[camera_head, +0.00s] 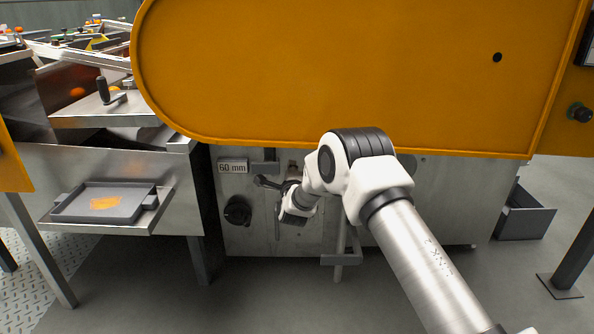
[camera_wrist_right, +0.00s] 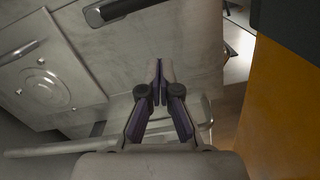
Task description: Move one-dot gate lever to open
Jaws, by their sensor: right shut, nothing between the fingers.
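My right gripper (camera_head: 267,183) is in front of the grey machine panel (camera_head: 248,238), below the orange cover. It also shows in the right wrist view (camera_wrist_right: 160,74), where its two fingers are shut together with nothing between them. A dark grey bar (camera_wrist_right: 122,8), which may be a lever, is ahead of the fingertips and apart from them in that view. A grey bar (camera_head: 265,166) sits beside the "60 mm" plate (camera_head: 232,167), just above the gripper in the head view. I see no dot mark, so I cannot tell which part is the one-dot gate lever. My left gripper is not in view.
The large orange cover (camera_head: 330,70) overhangs the panel. A black knob (camera_head: 237,211) is left of the gripper. A grey tray (camera_head: 105,203) stands at left, and a dark open bin (camera_head: 523,222) at right. A metal tube (camera_wrist_right: 60,147) crosses low in the wrist view.

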